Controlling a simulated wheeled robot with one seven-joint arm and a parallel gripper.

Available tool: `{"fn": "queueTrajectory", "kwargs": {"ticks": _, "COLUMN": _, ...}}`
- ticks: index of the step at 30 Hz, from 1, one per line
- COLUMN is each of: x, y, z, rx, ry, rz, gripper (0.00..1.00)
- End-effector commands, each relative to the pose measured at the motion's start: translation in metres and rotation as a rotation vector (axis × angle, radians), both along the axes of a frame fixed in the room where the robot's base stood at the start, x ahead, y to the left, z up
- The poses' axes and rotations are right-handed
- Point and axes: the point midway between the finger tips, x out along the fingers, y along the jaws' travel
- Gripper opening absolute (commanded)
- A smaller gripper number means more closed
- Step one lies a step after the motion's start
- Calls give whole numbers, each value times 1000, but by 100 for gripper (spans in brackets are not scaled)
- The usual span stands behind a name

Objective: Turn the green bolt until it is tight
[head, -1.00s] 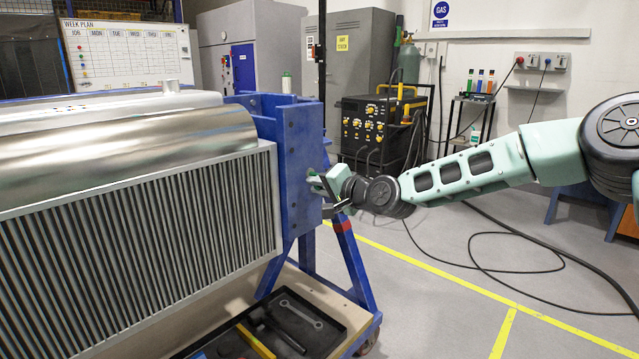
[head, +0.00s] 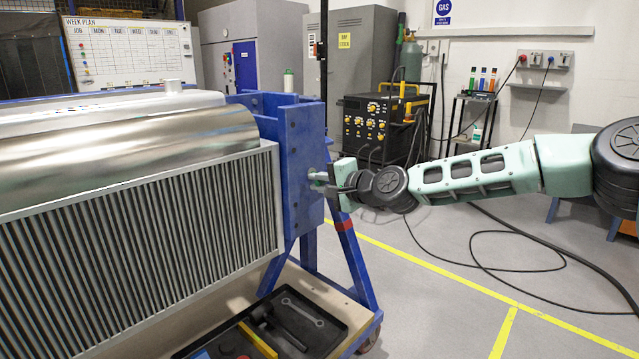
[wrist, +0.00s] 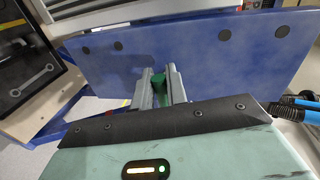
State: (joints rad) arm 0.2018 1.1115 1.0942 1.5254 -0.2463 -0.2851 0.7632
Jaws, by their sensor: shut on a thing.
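The green bolt (wrist: 159,82) shows in the wrist view between the two fingers of my gripper (wrist: 160,88), in front of the blue plate (wrist: 195,55). My gripper is shut on the bolt, with a finger on each side of it. In the head view my gripper (head: 322,182) reaches from the right to the outer face of the blue plate (head: 302,160) of the jig. The bolt is hard to make out there, hidden by the fingers. How far the bolt is screwed in cannot be told.
A large ribbed metal part (head: 140,220) is mounted left of the plate. A black tray (head: 325,335) with a wrench and other tools lies on the base below. Black cables (head: 500,265) lie on the floor at right. Open floor surrounds the jig's right side.

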Motion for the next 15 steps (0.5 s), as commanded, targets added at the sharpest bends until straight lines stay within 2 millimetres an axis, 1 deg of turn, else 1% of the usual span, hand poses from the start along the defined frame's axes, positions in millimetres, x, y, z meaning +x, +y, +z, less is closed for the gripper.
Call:
{"fn": "queueTrajectory", "kwargs": {"ticks": 4, "x": -1, "y": 0, "z": -2, "rx": -2, "ry": 3, "rz": 3, "gripper": 0}}
{"fn": "queueTrajectory", "kwargs": {"ticks": 5, "x": -1, "y": 0, "z": -2, "rx": -2, "ry": 2, "rz": 3, "gripper": 20}}
{"fn": "queueTrajectory", "kwargs": {"ticks": 6, "x": -1, "y": 0, "z": -2, "rx": -2, "ry": 2, "rz": 3, "gripper": 31}}
{"fn": "queueTrajectory", "kwargs": {"ticks": 7, "x": -1, "y": 0, "z": -2, "rx": -2, "ry": 2, "rz": 2, "gripper": 33}}
{"fn": "queueTrajectory", "kwargs": {"ticks": 15, "x": -1, "y": 0, "z": -1, "rx": -1, "ry": 0, "rz": 0, "gripper": 33}}
